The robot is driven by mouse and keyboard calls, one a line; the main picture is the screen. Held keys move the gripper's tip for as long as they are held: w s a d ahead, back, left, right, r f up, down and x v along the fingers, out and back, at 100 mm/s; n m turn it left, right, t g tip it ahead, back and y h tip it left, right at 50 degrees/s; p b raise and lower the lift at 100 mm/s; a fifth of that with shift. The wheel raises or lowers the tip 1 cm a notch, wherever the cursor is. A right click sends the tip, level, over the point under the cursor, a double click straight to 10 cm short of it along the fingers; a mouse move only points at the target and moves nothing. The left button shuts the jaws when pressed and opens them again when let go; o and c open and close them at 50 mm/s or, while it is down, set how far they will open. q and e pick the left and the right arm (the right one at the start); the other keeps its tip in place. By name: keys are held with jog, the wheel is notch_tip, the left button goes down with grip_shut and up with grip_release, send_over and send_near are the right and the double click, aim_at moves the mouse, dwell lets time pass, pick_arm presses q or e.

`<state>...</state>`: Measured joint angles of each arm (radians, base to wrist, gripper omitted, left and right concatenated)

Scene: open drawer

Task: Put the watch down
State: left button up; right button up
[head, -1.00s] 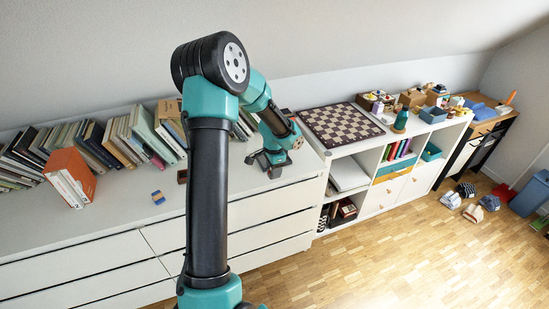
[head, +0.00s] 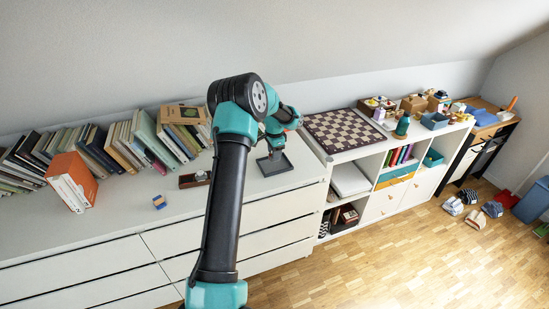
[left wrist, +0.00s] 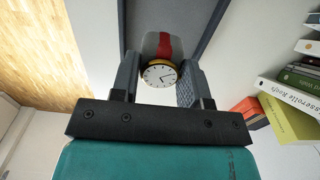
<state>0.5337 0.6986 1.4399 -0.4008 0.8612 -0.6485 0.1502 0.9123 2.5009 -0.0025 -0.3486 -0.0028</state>
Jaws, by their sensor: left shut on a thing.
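The watch (left wrist: 160,75) has a round white dial, a yellow case and a red band. It sits between the two fingers of my left gripper (left wrist: 160,84), which is shut on it. In the head view my left gripper (head: 275,152) points down over a dark grey tray (head: 284,168) on the white dresser top. The watch is too small to make out there. In the left wrist view the grey tray (left wrist: 207,22) shows behind the watch; I cannot tell whether the watch touches it. My right gripper is not in view.
Books (head: 110,150) line the back of the dresser (head: 130,210). A small dark box (head: 194,180) and a small blue-yellow block (head: 159,202) stand left of the tray. A chessboard (head: 343,130) lies on the shelf unit to the right. The dresser front is mostly clear.

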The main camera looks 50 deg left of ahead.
pick_arm(q)
jog(key=shift+w+a, duration=0.1)
jog(key=shift+w+a, duration=0.15)
jog(key=shift+f, duration=1.75)
jog(key=shift+f, duration=0.1)
jog(key=o, duration=0.9)
jog(key=shift+o, duration=0.2)
notch_tip(320, 180, up, 12)
jog(key=shift+r, duration=0.15)
